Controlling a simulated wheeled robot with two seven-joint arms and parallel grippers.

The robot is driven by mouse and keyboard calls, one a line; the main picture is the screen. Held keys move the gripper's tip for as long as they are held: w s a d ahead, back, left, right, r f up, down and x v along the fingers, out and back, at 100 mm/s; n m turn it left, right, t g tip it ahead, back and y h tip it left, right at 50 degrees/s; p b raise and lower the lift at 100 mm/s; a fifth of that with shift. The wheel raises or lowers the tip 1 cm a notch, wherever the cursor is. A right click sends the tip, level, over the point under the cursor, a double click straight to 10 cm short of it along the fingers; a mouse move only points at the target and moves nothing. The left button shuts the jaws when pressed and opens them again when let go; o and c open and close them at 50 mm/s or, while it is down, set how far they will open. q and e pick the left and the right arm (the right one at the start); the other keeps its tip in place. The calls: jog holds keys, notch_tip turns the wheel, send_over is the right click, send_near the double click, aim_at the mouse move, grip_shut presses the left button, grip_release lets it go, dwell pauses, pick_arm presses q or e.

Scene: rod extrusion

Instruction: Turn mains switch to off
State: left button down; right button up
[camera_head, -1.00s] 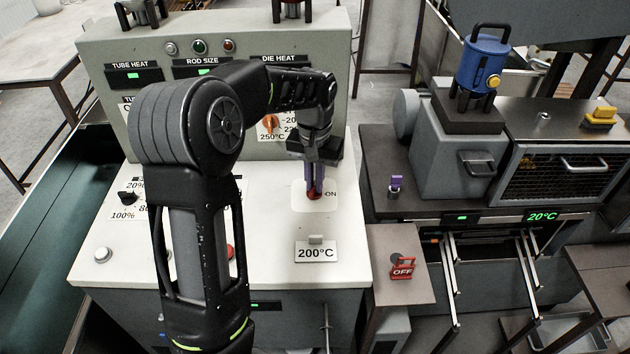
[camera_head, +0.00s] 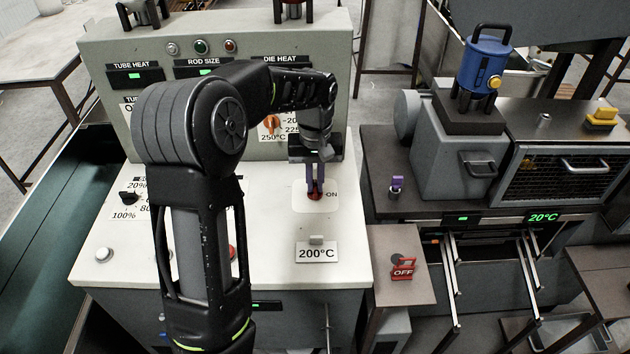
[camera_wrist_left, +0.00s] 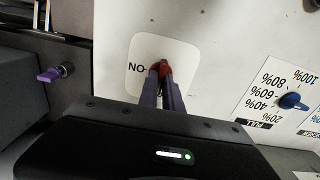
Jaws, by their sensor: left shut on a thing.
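The mains switch (camera_head: 315,195) is a small red knob on a white plate on the sloping top of the console, with "ON" printed to its right. My left gripper (camera_head: 316,186) reaches down over it, its purple fingers closed on the red knob. In the left wrist view the fingertips (camera_wrist_left: 162,74) are shut on the red switch (camera_wrist_left: 161,66), and "ON" appears upside down beside it. The fingers hide much of the knob, so its exact angle is hard to tell. My right gripper is not in view.
The console's upright panel (camera_head: 215,90) with dials rises behind.

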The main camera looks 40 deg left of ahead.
aim_at(315, 185)
pick_arm(q)
jog(key=c, duration=1.5)
grip_release()
notch_tip(315, 185, up, 8)
jog(key=shift+f+b, duration=0.1)
jog(key=shift+b, duration=0.3)
